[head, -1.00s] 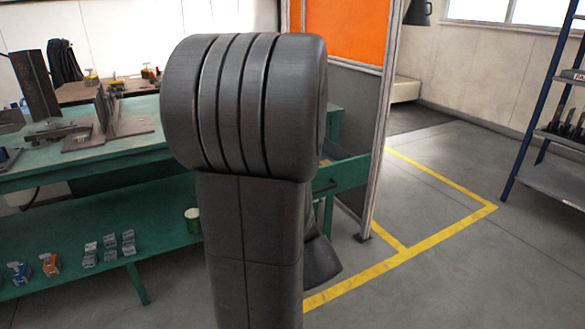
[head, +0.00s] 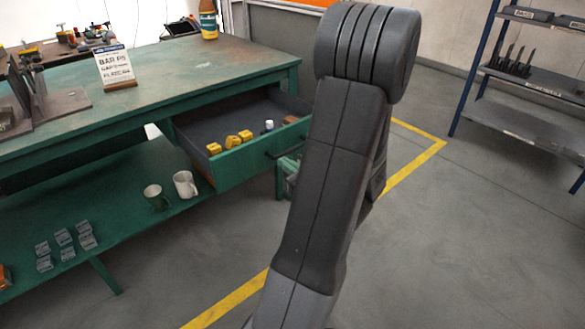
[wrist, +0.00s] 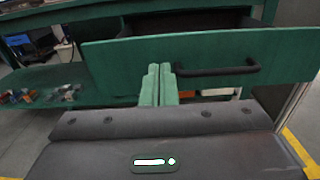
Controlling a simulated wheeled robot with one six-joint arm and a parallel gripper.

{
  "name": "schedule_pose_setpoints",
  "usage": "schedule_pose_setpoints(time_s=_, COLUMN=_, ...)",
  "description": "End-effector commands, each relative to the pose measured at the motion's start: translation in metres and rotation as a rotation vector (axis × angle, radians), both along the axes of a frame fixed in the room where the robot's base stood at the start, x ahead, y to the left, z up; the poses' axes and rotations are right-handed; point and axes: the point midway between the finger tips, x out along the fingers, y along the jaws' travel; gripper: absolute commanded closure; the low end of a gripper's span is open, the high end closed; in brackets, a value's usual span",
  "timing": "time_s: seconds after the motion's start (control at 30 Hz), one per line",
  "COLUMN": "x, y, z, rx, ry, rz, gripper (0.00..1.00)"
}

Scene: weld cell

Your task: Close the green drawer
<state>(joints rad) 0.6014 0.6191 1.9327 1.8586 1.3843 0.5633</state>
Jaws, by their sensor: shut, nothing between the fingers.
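The green drawer (head: 255,155) hangs open from the right end of the green workbench in the head view. Several yellow pieces, a small white-capped item and a brownish block lie inside. Its front (wrist: 205,52) with a black bar handle (wrist: 215,69) spans the wrist view. My gripper (wrist: 160,68) is shut and empty, its green fingers pointing at the lower part of the drawer front, left of the handle. I cannot tell whether the fingertips touch it. In the head view my arm hides part of the drawer's right side and most of the gripper.
The workbench (head: 150,85) carries a sign (head: 115,67) and a bottle (head: 208,20). Two mugs and several small grey blocks stand on the lower shelf (head: 120,225). A metal rack (head: 535,75) stands at right. Floor with yellow lines is clear between.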

Motion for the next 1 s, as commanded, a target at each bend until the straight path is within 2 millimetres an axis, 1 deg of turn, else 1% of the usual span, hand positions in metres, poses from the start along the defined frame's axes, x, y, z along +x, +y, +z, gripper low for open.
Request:
schedule_pose_setpoints(time_s=0.03, x=0.007, y=0.007, z=-0.002, rx=-0.001, ry=-0.002, rz=0.004, gripper=1.0)
schedule_pose_setpoints(time_s=0.3, x=0.046, y=0.035, z=-0.002, rx=-0.002, ry=-0.001, rz=0.005, gripper=1.0)
schedule_pose_setpoints(time_s=0.5, x=0.07, y=0.052, z=-0.002, rx=-0.002, ry=-0.001, rz=0.003, gripper=1.0)
schedule_pose_setpoints(time_s=0.7, x=0.081, y=0.06, z=0.0, rx=-0.002, ry=-0.001, rz=0.001, gripper=1.0)
schedule_pose_setpoints(time_s=1.0, x=0.082, y=0.06, z=0.0, rx=-0.001, ry=0.0, rz=0.0, gripper=1.0)
